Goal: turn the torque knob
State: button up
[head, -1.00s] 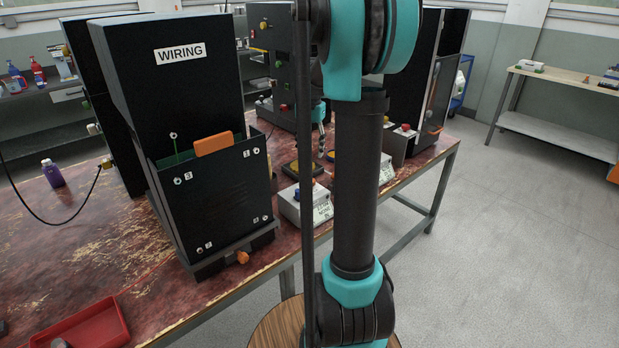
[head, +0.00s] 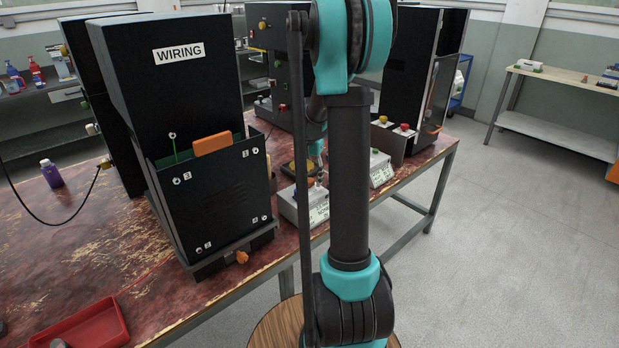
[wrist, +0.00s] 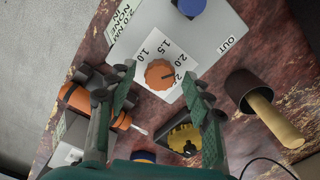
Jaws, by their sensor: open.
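The torque knob (wrist: 160,74) is a round orange knob on a light grey box (wrist: 216,38) in the wrist view. A printed scale around it reads 1.0, 1.5, 2.0 and another value partly covered by a finger. A dark mark on the knob points right, toward the 2.0 side. My gripper (wrist: 158,72) is open, with one green-padded finger on each side of the knob. I see gaps between fingers and knob; I cannot tell the height above it. In the head view the box (head: 290,207) stands at the bench edge, partly behind my arm.
A black WIRING cabinet (head: 205,190) stands left of my arm. A second box (head: 381,168) with buttons stands right.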

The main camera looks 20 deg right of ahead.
jog(key=shift+c, duration=0.6)
jog(key=c, duration=1)
jog(key=shift+n, duration=0.4)
jog(key=n, duration=0.4)
jog(key=shift+n, duration=0.4)
jog(key=n, duration=0.6)
jog(key=o, duration=1.1)
